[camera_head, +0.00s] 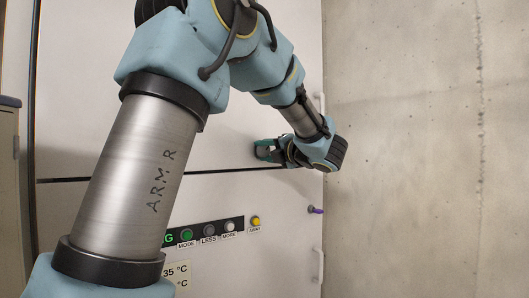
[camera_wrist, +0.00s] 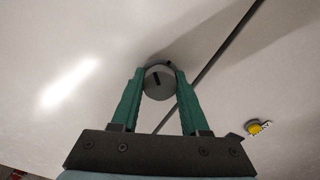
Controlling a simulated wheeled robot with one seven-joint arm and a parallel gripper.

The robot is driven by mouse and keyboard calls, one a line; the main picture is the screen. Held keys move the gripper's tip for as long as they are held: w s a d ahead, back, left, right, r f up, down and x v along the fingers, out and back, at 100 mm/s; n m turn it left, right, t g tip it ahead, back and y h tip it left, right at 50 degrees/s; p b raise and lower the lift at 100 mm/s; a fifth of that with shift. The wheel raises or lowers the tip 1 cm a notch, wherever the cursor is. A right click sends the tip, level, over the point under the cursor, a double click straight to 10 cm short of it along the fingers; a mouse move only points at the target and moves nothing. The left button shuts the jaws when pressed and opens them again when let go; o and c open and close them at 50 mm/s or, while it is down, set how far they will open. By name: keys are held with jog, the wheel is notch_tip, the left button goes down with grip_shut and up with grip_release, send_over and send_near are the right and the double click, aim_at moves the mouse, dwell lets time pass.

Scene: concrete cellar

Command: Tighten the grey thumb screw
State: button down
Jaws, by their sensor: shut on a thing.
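The grey thumb screw (camera_wrist: 158,88) is a round grey knob with dark marks on its face, set on the pale cabinet front near a dark seam. My gripper (camera_wrist: 159,80) is shut on it, one green finger on each side, in the wrist view. In the head view my gripper (camera_head: 266,150) is against the cabinet front just above the seam. The screw itself is hidden there by the gripper and wrist.
The pale cabinet (camera_head: 230,195) has a button strip (camera_head: 210,233) below the seam, with a yellow LIGHT button (camera_head: 255,221) that also shows in the wrist view (camera_wrist: 256,128). A purple-ended fitting (camera_head: 316,210) and handle (camera_head: 318,265) are at the right edge. A concrete wall (camera_head: 420,130) stands right.

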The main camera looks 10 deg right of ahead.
jog(key=m, duration=0.4)
jog(key=shift+m, duration=0.3)
jog(key=m, duration=0.4)
jog(key=shift+p, duration=0.4)
jog(key=shift+c, duration=2)
grip_release()
jog(key=shift+s, duration=0.1)
